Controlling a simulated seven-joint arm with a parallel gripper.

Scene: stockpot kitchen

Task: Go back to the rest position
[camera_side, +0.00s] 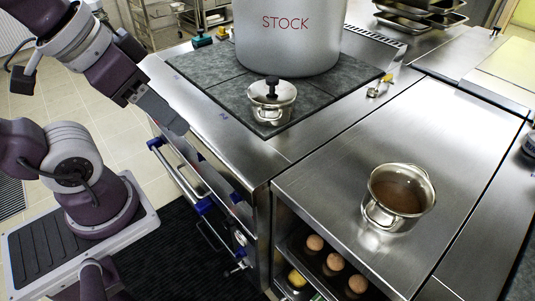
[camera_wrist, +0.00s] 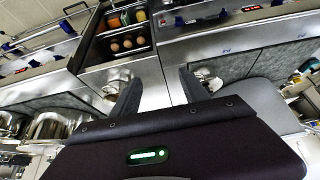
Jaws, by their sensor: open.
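My gripper (camera_side: 170,115) is at the upper left of the side view, beside the left edge of the stove and apart from the pots. In the wrist view its two dark fingers (camera_wrist: 161,92) stand spread, with nothing between them. A small lidded steel pot (camera_side: 271,101) with a black knob stands on the dark cooktop (camera_side: 222,92). An open steel pot (camera_side: 398,196) with brown contents stands on the steel counter at the right.
A large pot marked STOCK (camera_side: 288,40) stands at the back of the cooktop. Blue-ended handles (camera_side: 204,206) jut from the stove front. Several eggs (camera_side: 333,262) sit on a shelf under the counter (camera_side: 335,165). Stacked trays (camera_side: 420,14) are at the back. The counter around the open pot is clear.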

